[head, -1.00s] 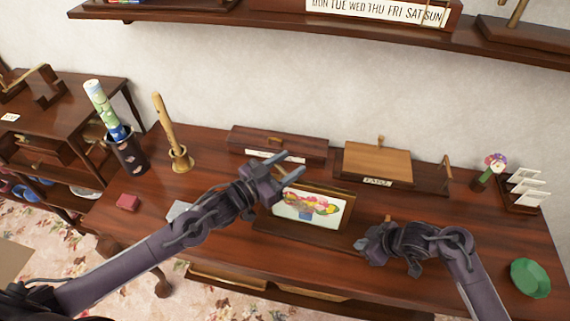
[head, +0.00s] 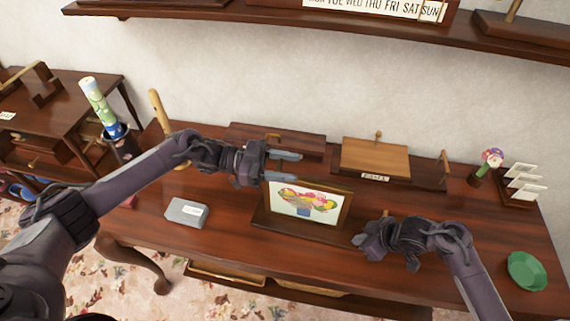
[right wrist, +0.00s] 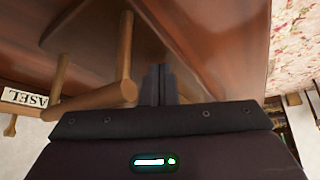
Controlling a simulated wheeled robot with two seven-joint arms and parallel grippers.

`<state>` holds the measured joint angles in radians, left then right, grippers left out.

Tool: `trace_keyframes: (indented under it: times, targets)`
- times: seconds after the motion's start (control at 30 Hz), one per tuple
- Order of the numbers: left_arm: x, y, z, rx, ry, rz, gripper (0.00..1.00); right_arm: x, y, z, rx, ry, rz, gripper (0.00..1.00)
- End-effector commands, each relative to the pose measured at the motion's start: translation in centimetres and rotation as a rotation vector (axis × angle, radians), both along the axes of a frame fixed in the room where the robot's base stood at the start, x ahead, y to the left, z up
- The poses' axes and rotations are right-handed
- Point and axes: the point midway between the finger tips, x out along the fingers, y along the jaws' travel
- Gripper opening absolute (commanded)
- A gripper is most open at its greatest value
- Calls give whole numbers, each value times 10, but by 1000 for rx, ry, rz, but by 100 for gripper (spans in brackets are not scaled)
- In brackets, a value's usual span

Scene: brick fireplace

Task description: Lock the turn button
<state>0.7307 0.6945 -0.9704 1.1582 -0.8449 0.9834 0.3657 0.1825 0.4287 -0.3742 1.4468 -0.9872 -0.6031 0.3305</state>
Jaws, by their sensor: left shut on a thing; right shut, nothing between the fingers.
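A picture frame (head: 345,210) with a flower picture stands tilted on the table. My left gripper (head: 286,166) is at its top left corner, with one finger above and one across that corner; it seems to hold the frame there, though the contact is hard to see. My right gripper (head: 362,240) is shut and empty, just right of the frame's lower right side. In the right wrist view its closed fingertips (right wrist: 158,72) are beside a round wooden peg (right wrist: 126,50). I cannot pick out the turn button for certain; the frame's back is hidden in the head view.
A wooden box labelled EASEL (head: 376,158) and a long dark box (head: 295,140) stand at the back. A grey box (head: 186,212) lies left of the frame. A shelf (head: 240,22) hangs above.

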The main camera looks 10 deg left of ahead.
Motion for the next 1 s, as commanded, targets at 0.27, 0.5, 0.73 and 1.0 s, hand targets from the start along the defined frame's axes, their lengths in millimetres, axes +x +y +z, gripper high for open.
trace_keyframes:
  times: [0.27,0.5,0.73,1.0]
  targets:
    - [-5,-4,-2,-1,6,-108,24,-5,2,-6,0,13,5,0]
    - [-6,-3,-3,1,9,-132,24,-5,2,-6,1,12,5,0]
    - [-5,-3,-3,1,8,-132,24,-5,2,-6,1,12,5,0]
    - [-4,-2,-2,2,6,-129,68,-5,2,-6,0,13,5,0]
